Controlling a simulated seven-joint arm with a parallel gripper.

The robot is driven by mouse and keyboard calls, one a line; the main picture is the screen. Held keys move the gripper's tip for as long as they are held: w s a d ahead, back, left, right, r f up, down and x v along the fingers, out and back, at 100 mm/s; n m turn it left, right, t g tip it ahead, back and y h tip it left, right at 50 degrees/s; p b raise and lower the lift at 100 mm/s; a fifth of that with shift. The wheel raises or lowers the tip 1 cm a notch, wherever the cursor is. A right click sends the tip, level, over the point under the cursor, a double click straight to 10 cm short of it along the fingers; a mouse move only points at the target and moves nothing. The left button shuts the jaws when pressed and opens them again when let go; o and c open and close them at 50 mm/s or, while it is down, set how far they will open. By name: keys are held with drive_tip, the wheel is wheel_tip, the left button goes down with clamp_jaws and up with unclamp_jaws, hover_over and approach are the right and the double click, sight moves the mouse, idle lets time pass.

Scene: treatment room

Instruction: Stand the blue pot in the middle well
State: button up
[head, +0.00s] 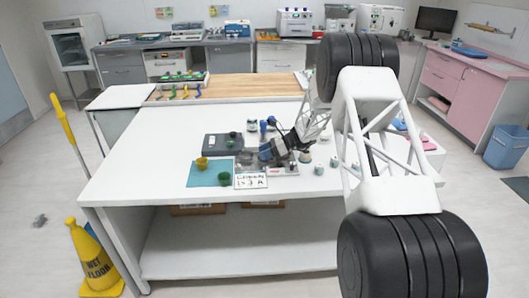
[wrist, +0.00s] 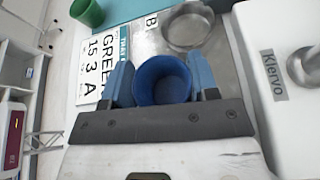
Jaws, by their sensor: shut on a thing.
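My gripper (wrist: 162,88) is shut on the blue pot (wrist: 163,72), with one blue finger on each side of its rim in the wrist view. The pot looks empty and its open mouth faces the camera. A grey metal tray (wrist: 222,60) lies beneath, with a round metal well (wrist: 188,27) just beyond the pot, near a letter B. The pot hides part of the tray, and I cannot tell how high it is above it. In the head view my gripper (head: 268,152) is over the tray (head: 285,170), and the arm hides much there.
A printed card (head: 250,181) stands before the tray. A teal mat (head: 208,178) holds a yellow pot (head: 201,162) and a green pot (head: 224,176). Small pale pots (head: 319,169) are at the right. The table's left side is clear.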

drive_tip(key=shift+f, duration=0.15)
drive_tip(key=o, duration=0.6)
drive_tip(key=shift+d, duration=0.15)
drive_tip(key=shift+v, duration=5.4)
drive_tip(key=shift+s, duration=0.1)
